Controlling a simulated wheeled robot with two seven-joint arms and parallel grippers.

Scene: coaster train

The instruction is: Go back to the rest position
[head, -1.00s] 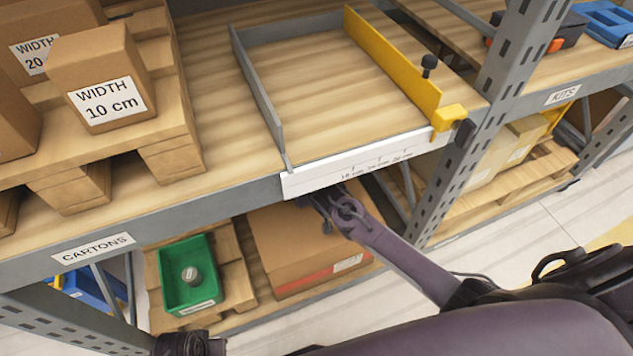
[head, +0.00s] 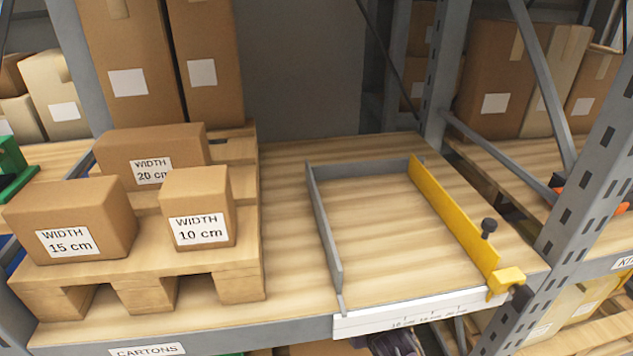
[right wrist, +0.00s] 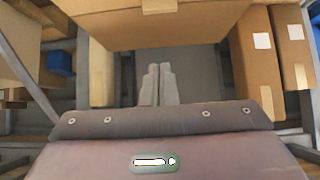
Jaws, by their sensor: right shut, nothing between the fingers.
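My right gripper (right wrist: 158,82) shows in the right wrist view with its two grey fingers together and nothing between them. Cartons and shelving lie around and beyond it, apart from the fingers. In the head view only a small dark purple part of my arm (head: 397,343) shows at the bottom edge, just below the white scale strip (head: 420,312); the rest of it is out of frame. My left gripper is not in view.
On the shelf, a pallet (head: 240,285) bears cartons marked 20 cm (head: 185,143), 15 cm (head: 105,205) and 10 cm (head: 200,185). To its right an empty bay lies between a grey rail (head: 322,215) and a yellow rail (head: 455,215). A grey rack post (head: 590,170) stands right.

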